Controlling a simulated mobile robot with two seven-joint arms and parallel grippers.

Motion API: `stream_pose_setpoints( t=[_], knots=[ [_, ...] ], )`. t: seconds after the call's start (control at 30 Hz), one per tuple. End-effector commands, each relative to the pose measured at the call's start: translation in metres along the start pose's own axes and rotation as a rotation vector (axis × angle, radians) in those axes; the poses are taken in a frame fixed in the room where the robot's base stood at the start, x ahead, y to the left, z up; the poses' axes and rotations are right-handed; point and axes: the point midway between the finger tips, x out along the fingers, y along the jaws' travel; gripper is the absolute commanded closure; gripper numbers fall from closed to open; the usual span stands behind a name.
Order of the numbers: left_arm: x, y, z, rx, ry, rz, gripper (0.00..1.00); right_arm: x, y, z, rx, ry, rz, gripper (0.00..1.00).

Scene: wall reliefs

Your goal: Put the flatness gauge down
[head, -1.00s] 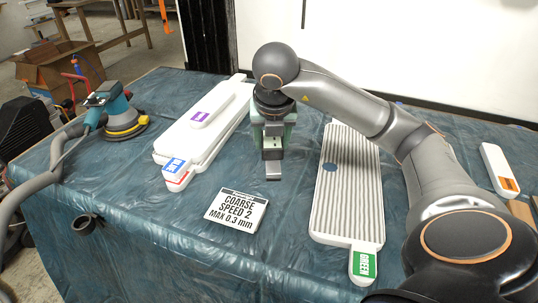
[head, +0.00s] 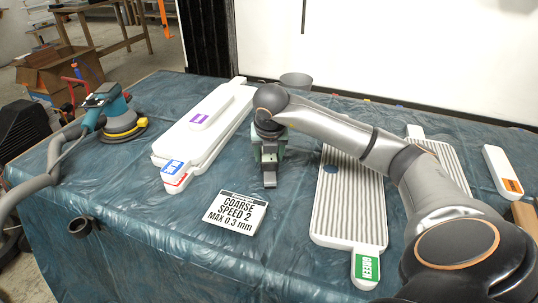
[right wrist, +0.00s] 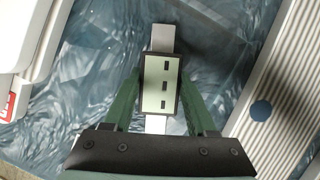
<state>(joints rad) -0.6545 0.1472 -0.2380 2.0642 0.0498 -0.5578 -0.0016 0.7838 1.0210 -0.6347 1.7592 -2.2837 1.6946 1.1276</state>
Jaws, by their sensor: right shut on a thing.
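The flatness gauge (right wrist: 160,84) is a light bar with a dark-framed, pale display showing dark dashes. My right gripper (right wrist: 160,76) is shut on it, with one green finger on each side. In the head view, the gauge (head: 270,180) points down from the right gripper (head: 269,158), above the blue sheet between the white boards and the ribbed board. I cannot tell whether it touches the sheet. My left gripper is not in view.
White stacked boards with a blue tag (head: 172,167) lie left. A ribbed board with a green tag (head: 366,267) lies right. A sander (head: 122,122) sits far left.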

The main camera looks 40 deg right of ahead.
Motion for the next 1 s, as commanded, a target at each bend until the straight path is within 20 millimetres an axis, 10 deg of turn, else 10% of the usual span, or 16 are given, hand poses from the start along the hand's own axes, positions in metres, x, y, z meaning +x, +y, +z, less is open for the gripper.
stream_pose_setpoints(
  t=[0.17, 0.2, 0.43, 0.77, 1.0],
  knots=[
    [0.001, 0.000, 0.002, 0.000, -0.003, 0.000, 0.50, 0.001, 0.000, 0.000, 0.000, 0.000, 0.000, 1.00],
    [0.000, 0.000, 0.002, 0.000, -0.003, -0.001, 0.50, 0.001, 0.000, 0.000, 0.000, 0.000, 0.000, 0.40],
    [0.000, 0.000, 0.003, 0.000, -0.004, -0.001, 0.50, 0.000, 0.000, 0.000, 0.000, 0.001, -0.001, 0.14],
    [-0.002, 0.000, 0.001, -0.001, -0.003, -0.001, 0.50, -0.004, 0.000, 0.001, 0.000, 0.000, 0.000, 0.13],
    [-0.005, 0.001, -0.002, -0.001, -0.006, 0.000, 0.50, -0.046, 0.001, 0.002, 0.000, -0.004, 0.003, 0.13]
  ],
)
